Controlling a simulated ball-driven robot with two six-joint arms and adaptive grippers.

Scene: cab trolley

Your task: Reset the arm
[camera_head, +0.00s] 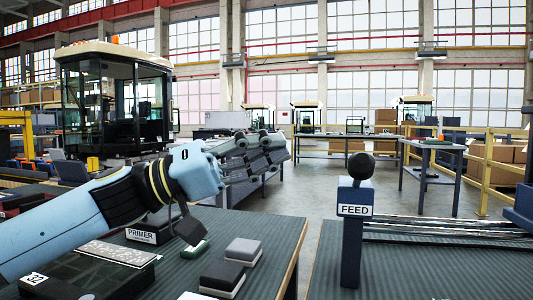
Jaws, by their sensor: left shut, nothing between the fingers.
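My left arm comes in from the left in the head view, over the near left table. My left gripper (280,148) is shut and empty, held in the air above the table's far right part. It points to the right. My right gripper is not in view.
Grey and dark blocks (243,250) and a box labelled PRIMER (141,236) lie on the ridged left table (271,270). A post labelled FEED (353,230) with a black knob stands right of a narrow gap. Metal rails (450,227) run right from it. Open floor lies beyond.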

